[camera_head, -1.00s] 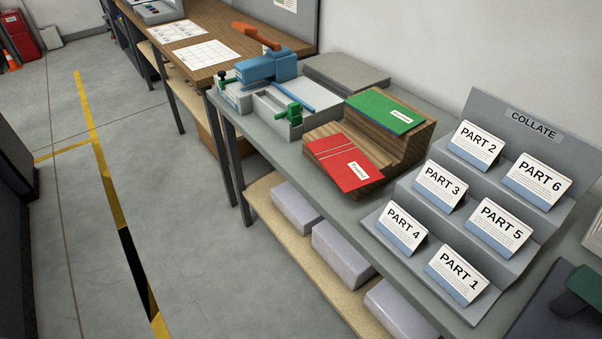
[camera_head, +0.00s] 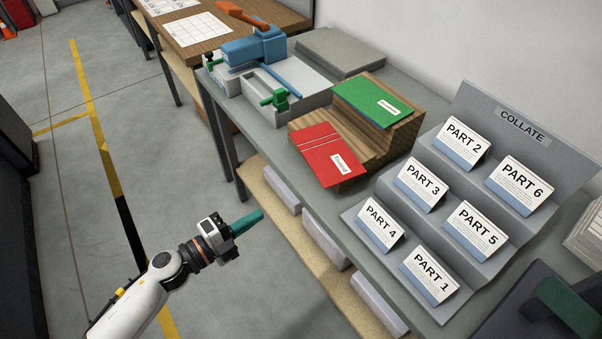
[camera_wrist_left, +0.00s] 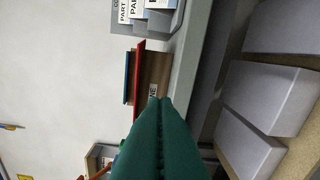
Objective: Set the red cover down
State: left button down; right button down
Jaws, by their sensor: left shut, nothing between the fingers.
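The red cover (camera_head: 327,154) lies tilted on the lower front step of a wooden stepped stand (camera_head: 372,142) on the grey table. A green cover (camera_head: 372,101) lies on the step above it. My left gripper (camera_head: 257,215) is shut and empty, with its teal fingers together, in front of the table and apart from the red cover. In the left wrist view the shut fingers (camera_wrist_left: 160,106) point toward the stand, and the red cover (camera_wrist_left: 138,80) shows edge-on beyond them. My right gripper is not in view.
A grey collate rack (camera_head: 505,122) with several part cards stands right of the stand. A blue and grey press (camera_head: 255,50) stands to the left. Pale boxes (camera_head: 324,243) sit on the shelf below. The floor left of the table is clear.

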aim_at(309, 163)
pick_arm(q)
notch_tip(309, 163, up, 4)
jog(key=s+d+m+g+h, duration=0.2)
jog(key=m, duration=0.1)
jog(key=w+a+p+x, duration=0.1)
jog(key=w+p+x, duration=0.1)
jog(key=x, duration=1.1)
jog(key=shift+w+a+p, duration=0.25)
jog(key=shift+a+p, duration=0.1)
jog(key=shift+p, duration=0.25)
jog(key=shift+r, duration=0.1)
jog(key=w+b, duration=0.1)
jog(key=w, duration=0.1)
jog(key=w+d, duration=0.1)
jog(key=w, duration=0.1)
jog(key=shift+w+b, duration=0.25)
jog(key=shift+b, duration=0.15)
jog(key=shift+w+d, duration=0.1)
jog(key=shift+w, duration=0.35)
jog(key=shift+s, duration=0.1)
